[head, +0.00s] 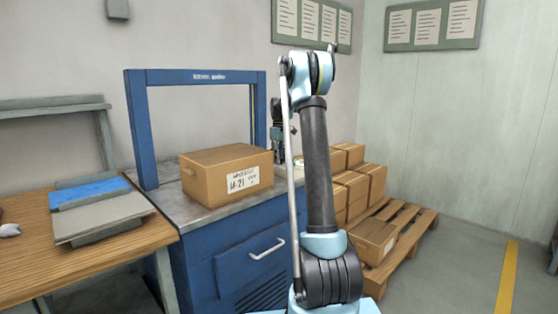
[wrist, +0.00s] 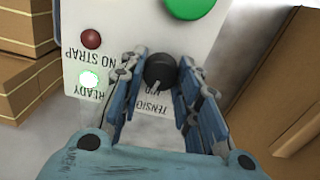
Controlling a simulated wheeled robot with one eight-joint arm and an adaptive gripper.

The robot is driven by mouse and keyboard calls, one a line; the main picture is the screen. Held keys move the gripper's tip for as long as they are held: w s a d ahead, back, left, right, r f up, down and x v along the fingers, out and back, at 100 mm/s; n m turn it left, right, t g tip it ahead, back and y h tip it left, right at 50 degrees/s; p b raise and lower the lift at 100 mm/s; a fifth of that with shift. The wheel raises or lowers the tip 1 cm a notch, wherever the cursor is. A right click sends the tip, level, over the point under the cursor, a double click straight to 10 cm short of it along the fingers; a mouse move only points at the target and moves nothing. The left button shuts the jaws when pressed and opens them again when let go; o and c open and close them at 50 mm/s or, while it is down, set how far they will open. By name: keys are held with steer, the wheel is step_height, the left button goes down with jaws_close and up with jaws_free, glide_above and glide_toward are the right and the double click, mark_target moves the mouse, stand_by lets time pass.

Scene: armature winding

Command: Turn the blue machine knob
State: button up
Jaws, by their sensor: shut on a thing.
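The blue machine (head: 230,262) stands in the middle of the head view, with a tall blue arch and a metal top. Its knob (wrist: 159,76) is black with a pale pointer line and sits on a pale panel (wrist: 120,22) above an upside-down "TENSION" label in the wrist view. My gripper (wrist: 160,66) is shut on this knob, one finger on each side of it. In the head view my gripper (head: 279,143) is small and dark at the arch's right side. My arm hides part of that area, and the knob cannot be made out there.
The panel also has a green button (wrist: 191,6), a dark red lamp (wrist: 90,39) and a lit lamp (wrist: 89,79) by "READY". A labelled carton (head: 228,173) sits on the machine top. Cartons (head: 351,190) stand on a pallet (head: 412,222) at right. A wooden table (head: 100,248) is at left.

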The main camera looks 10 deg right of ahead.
steer(key=m, duration=0.5)
steer(key=shift+w+d+m, duration=0.1)
steer(key=shift+d+m, duration=0.05)
steer(key=shift+m, duration=0.15)
steer(key=m, duration=0.5)
steer(key=shift+m, duration=0.3)
steer(key=o, duration=1.1)
steer(key=shift+f, duration=0.1)
step_height(320, 180, up, 12)
